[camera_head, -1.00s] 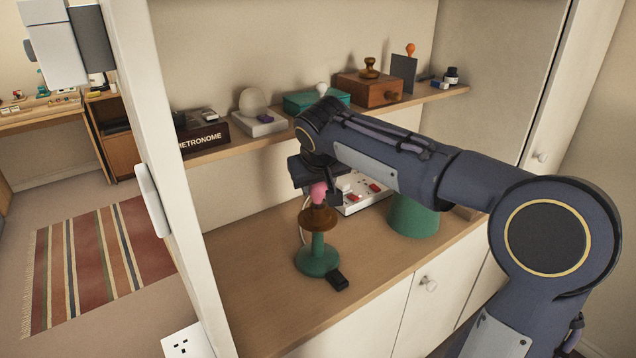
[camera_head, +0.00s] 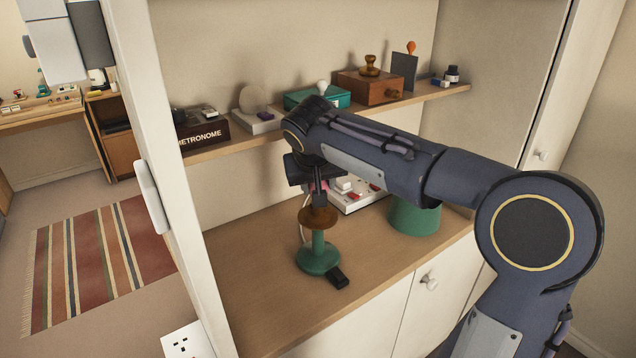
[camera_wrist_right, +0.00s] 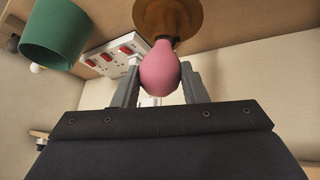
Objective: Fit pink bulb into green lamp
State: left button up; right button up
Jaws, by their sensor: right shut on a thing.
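The green lamp (camera_head: 318,258) stands upright on the wooden desk top, with a brown, dish-like top (camera_head: 318,217). My right gripper (camera_head: 319,198) is directly above this top, pointing down. In the right wrist view, the gripper (camera_wrist_right: 160,85) is shut on the pink bulb (camera_wrist_right: 160,70), with a finger on each side. The bulb's narrow end meets the middle of the brown top (camera_wrist_right: 167,18) in that view; whether it is seated cannot be told. In the head view the fingers mostly hide the bulb. My left gripper is not in view.
A green shade (camera_head: 414,216) stands on the desk to the right, also in the wrist view (camera_wrist_right: 54,36). A white socket strip (camera_head: 358,196) with red switches lies behind the lamp. A small black object (camera_head: 337,277) lies by the lamp base. A shelf (camera_head: 270,134) holding several objects runs behind my arm.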

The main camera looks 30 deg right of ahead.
jog(key=shift+w+a+m+h, duration=0.1)
jog(key=shift+m+h, duration=0.2)
jog(key=shift+m, duration=0.3)
jog(key=shift+g, duration=0.3)
jog(key=shift+a+m+h, duration=0.1)
jog(key=shift+m+h, duration=0.2)
jog(key=shift+m, duration=0.3)
jog(key=shift+g, duration=0.3)
jog(key=shift+m, duration=0.3)
jog(key=shift+w+m+g+h+p, duration=0.1)
jog(key=shift+m+g+h+p, duration=0.25)
jog(key=shift+m, duration=0.35)
